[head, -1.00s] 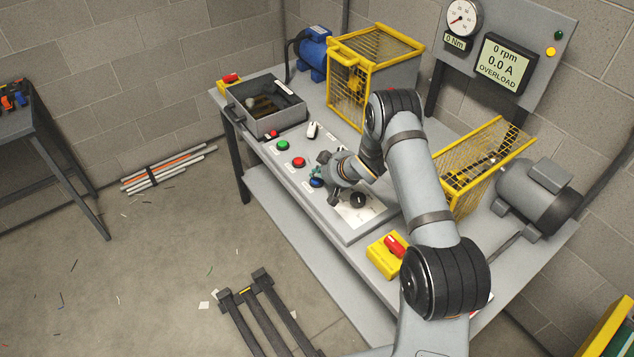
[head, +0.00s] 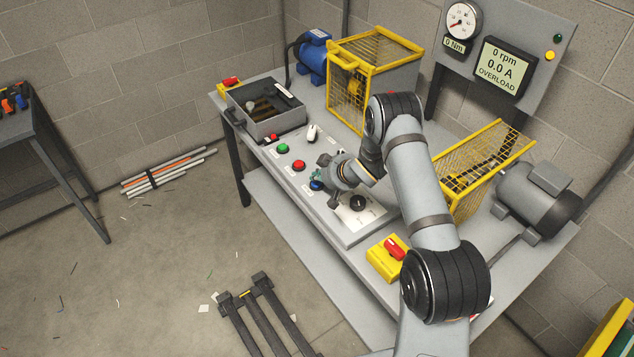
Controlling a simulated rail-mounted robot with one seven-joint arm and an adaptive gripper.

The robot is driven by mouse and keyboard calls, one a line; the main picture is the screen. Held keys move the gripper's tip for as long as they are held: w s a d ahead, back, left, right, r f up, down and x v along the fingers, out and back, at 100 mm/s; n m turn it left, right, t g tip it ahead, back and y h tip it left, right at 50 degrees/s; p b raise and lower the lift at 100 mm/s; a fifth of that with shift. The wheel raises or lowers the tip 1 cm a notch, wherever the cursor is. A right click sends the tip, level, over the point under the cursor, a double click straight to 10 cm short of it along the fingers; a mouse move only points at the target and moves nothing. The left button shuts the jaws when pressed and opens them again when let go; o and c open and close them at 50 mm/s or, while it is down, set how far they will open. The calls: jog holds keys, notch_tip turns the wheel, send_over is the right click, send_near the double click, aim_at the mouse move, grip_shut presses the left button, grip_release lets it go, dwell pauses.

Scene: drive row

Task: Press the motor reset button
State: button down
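The grey control panel (head: 345,227) lies along the front of the bench. It carries a green button (head: 283,148), a red button (head: 299,165), a blue button (head: 316,185) and a black knob (head: 358,203). Labels are too small to read, but the blue one looks like the motor reset button. My gripper (head: 321,175) points down at the panel, right over the blue button and partly hiding it. I cannot tell whether it touches the button, nor how its fingers stand. The display (head: 501,66) reads 0 rpm, 0.0 A, OVERLOAD.
A yellow lamp (head: 550,55) looks lit; the green lamp (head: 558,38) looks dark. A white switch (head: 312,133) and an open grey box (head: 265,108) stand left of my gripper. A yellow-and-red switch (head: 387,258) and yellow mesh guards (head: 485,170) stand right and behind.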

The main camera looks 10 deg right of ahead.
aim_at(317, 184)
jog(key=shift+f, duration=0.1)
jog(key=shift+f+b, duration=0.35)
jog(key=shift+b, duration=0.25)
jog(key=shift+f, duration=0.1)
dwell(0.4)
jog(key=shift+r, duration=0.55)
jog(key=shift+r+p, duration=2.25)
jog(key=shift+r, duration=0.8)
jog(key=shift+f, duration=0.1)
